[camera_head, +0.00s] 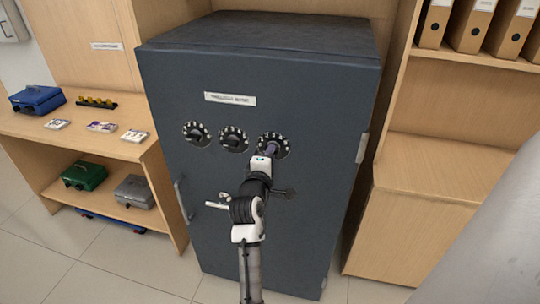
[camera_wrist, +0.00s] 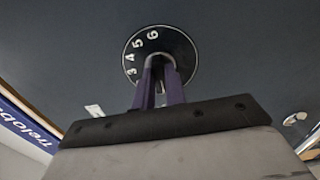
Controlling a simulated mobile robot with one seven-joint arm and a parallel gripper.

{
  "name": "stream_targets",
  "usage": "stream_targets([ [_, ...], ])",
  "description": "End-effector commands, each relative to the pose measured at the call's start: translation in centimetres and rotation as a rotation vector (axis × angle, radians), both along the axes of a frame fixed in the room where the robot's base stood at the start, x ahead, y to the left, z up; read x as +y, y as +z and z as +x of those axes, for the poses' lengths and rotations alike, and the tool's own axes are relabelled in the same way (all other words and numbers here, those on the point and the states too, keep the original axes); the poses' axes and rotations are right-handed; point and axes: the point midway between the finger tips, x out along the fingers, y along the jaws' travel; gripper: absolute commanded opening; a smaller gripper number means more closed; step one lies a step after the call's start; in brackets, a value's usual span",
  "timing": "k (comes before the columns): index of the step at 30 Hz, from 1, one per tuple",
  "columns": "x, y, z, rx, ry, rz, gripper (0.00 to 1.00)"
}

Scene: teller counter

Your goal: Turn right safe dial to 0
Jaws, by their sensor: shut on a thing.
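A dark grey safe (camera_head: 270,240) stands in the middle of the head view, with three round black dials in a row on its front. The right dial (camera_head: 284,144) is at the end of my arm, partly covered by it. My gripper (camera_head: 271,150) is shut on the right dial's knob. In the wrist view the dial (camera_wrist: 186,48) shows white numbers 3, 4, 5 and 6 on its left and upper part. Its purple fingers (camera_wrist: 162,72) hide the knob and the lower part of the dial. I cannot tell which number the knob points to.
The left dial (camera_head: 197,134) and middle dial (camera_head: 234,139) sit beside the right one. A label (camera_head: 230,98) is above them. A handle (camera_head: 183,199) is at the safe's left edge. Wooden shelving with cash boxes and binders flanks the safe.

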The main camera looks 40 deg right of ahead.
Motion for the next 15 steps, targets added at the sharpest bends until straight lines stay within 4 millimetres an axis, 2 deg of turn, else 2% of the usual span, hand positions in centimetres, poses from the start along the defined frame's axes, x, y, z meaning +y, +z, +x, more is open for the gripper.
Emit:
stream_targets([
  [1, 0.01, -0.02, 0.01, 0.002, 0.000, -0.001, 0.00],
  [2, 0.01, -0.02, 0.01, 0.002, 0.000, -0.001, 0.17],
  [6, 0.01, -0.02, 0.01, 0.001, 0.000, -0.001, 0.35],
  [15, 0.11, -0.05, -0.06, 0.000, 0.000, 0.000, 0.35],
])
